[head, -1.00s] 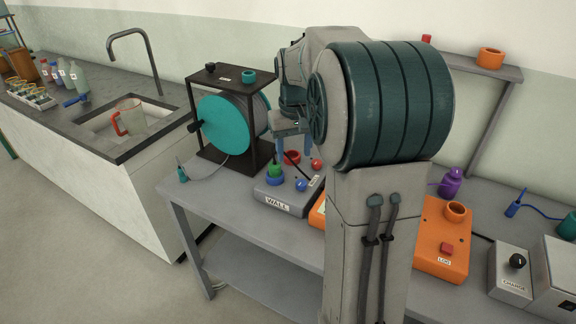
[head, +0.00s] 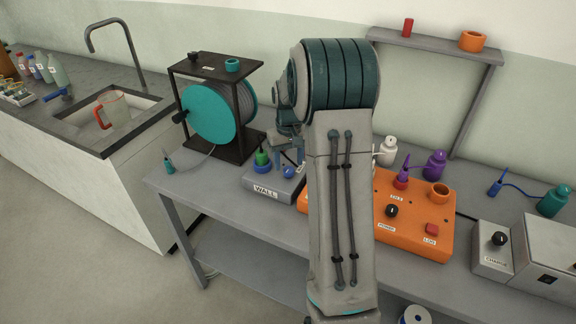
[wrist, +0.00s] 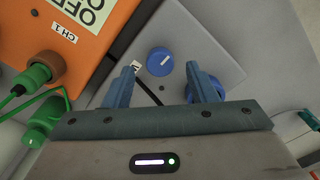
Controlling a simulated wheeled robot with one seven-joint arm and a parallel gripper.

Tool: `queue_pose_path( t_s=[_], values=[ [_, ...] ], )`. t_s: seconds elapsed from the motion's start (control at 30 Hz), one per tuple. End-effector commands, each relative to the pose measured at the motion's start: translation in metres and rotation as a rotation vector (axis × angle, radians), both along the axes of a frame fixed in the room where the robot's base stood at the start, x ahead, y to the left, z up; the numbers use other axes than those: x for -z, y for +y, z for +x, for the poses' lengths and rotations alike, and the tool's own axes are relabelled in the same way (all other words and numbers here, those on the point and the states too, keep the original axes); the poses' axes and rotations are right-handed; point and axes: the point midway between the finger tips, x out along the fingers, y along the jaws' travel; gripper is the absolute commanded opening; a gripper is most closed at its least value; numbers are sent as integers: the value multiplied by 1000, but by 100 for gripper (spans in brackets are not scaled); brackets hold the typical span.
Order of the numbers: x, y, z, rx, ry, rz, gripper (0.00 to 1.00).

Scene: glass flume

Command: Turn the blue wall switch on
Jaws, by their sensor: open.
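The blue wall switch (wrist: 160,61) is a round knob with a white line on its top, on the grey box (wrist: 205,50). In the head view this knob (head: 289,172) sits on the box (head: 265,191) labelled WALL. My gripper (wrist: 161,70) is open and empty, its two blue fingers on either side of the knob's near edge in the wrist view. The knob lies between and slightly beyond the fingertips; I cannot tell the height gap. In the head view my arm partly hides the gripper and the box's right side.
The orange box (head: 405,222) with knobs and plugs is close on the right. The cable reel in its black frame (head: 246,147) stands behind left. A black cable (wrist: 148,90) passes near the left finger.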

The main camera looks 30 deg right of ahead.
Motion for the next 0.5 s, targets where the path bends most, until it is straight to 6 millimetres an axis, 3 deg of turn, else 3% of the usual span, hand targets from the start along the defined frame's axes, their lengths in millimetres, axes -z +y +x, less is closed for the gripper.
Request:
queue_pose_path(
  t_s=[0.2, 0.5],
  values=[
    [23, 0, 0, 1, 0, 0, 52],
    [27, 0, 0, 2, -1, 0, 52]
  ],
)
